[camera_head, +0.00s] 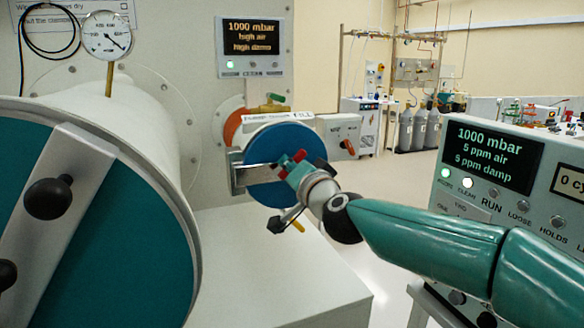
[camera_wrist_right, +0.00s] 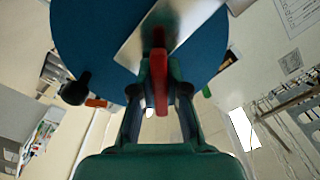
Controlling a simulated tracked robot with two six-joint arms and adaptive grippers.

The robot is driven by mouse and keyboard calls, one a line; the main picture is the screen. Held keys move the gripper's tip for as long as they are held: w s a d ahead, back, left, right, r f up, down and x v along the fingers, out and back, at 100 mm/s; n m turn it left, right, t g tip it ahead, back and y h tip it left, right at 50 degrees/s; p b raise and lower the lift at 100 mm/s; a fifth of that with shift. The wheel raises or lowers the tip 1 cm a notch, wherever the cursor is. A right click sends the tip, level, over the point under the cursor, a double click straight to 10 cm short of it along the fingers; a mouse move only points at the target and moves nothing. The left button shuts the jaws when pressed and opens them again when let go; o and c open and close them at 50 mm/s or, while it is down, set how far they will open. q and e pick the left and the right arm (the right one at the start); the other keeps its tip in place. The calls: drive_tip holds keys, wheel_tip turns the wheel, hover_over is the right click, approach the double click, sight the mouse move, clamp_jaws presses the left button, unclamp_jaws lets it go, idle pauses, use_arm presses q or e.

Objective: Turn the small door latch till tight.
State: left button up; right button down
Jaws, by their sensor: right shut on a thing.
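The small round blue door (camera_head: 285,143) closes the small port on the glovebox front, with a metal bar (camera_head: 247,176) across it. The latch is a red handle (camera_wrist_right: 159,82) at the bar, seen edge-on in the right wrist view. My right gripper (camera_head: 291,166) is at the middle of the door. Its fingers sit on both sides of the red handle and are shut on it. In the head view the gripper hides most of the handle, so its turn angle is hard to tell. My left gripper is not in view.
The large teal door (camera_head: 95,230) with black knobs (camera_head: 48,198) fills the left. A small display (camera_head: 252,37) and a red-handled valve (camera_head: 347,146) are near the small door. A control panel (camera_head: 492,155) stands at right. A black and yellow part (camera_head: 290,222) sits below the gripper.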

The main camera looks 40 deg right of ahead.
drive_tip(key=c, duration=1.2)
unclamp_jaws()
drive_tip(key=shift+s+d+r, duration=0.1)
drive_tip(key=shift+d+r, duration=0.1)
drive_tip(key=shift+d, duration=0.05)
drive_tip(key=shift+o, duration=0.2)
drive_tip(key=shift+a+f, duration=0.1)
drive_tip(key=shift+a, duration=0.05)
drive_tip(key=v, duration=1.2)
drive_tip(key=shift+f, duration=0.15)
